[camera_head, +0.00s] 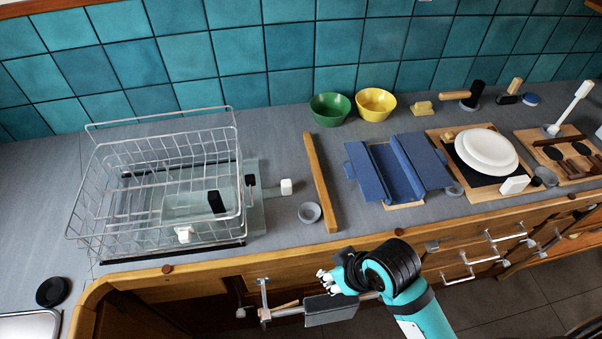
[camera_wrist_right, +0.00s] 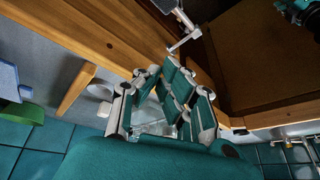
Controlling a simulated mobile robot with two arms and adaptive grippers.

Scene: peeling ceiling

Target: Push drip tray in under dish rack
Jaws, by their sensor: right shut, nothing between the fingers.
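The wire dish rack (camera_head: 150,166) stands at the left of the counter. A pale, translucent drip tray (camera_head: 254,216) lies low at the rack, and its right part sticks out past the rack's right side. A white block (camera_head: 286,187) on a thin rod is at its right. My right gripper (camera_head: 326,282) is shut and empty, in front of the counter edge, right of and nearer than the tray, apart from it. Its fingers (camera_wrist_right: 172,95) fill the middle of the wrist view, with a translucent surface (camera_wrist_right: 152,118) behind them. My left gripper is not in view.
A wooden bar (camera_head: 320,182) and a small grey cup (camera_head: 309,212) stand right of the tray. A blue folded holder (camera_head: 400,168), green bowl (camera_head: 329,109) and yellow bowl (camera_head: 375,104) are farther right. Drawer handles (camera_head: 264,298) jut out below the counter edge.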

